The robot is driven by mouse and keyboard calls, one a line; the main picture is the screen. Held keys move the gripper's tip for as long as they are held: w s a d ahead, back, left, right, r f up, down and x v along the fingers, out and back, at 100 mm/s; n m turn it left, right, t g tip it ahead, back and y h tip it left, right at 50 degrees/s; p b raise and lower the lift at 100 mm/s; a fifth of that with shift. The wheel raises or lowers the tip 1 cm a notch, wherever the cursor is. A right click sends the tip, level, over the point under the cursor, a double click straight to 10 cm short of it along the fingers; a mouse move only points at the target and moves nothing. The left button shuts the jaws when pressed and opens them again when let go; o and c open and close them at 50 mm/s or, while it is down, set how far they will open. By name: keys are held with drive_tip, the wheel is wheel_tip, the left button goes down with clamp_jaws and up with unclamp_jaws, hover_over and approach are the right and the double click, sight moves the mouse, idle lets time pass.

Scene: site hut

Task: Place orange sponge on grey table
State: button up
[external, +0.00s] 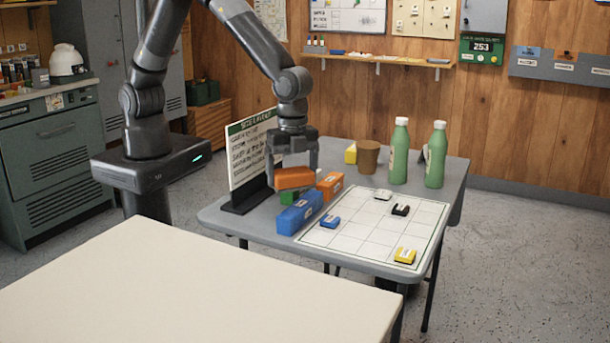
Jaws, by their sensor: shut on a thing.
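The orange sponge (294,179) is held between the fingers of my gripper (293,168). It hangs slightly tilted over the left part of the grey table (232,217). A green block (289,197) lies just below it, partly hidden; I cannot tell whether the two touch. My gripper points down, shut on the sponge, close to the right side of a standing sign.
The sign (250,160) stands left. A blue block (299,213) and orange block (330,185) lie near the gridded sheet (360,225), which carries small items. A brown cup (368,157) and green bottles (399,155) stand behind. A bare cream table (150,290) is in front.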

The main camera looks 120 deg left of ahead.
drive_tip(key=shift+m, duration=0.9)
drive_tip(key=a, duration=0.6)
drive_tip(key=s+a, duration=0.1)
drive_tip(key=a, duration=0.3)
drive_tip(key=shift+a, duration=0.1)
drive_tip(key=s+a+m, duration=0.3)
drive_tip(key=s+a, duration=0.5)
drive_tip(key=a, duration=0.6)
drive_tip(key=s+a+m, duration=0.4)
drive_tip(key=s+a, duration=0.4)
drive_tip(key=a, duration=0.6)
wheel_tip(320, 180, down, 10)
drive_tip(key=shift+d, duration=0.1)
drive_tip(key=shift+f, duration=0.15)
drive_tip(key=o, duration=0.8)
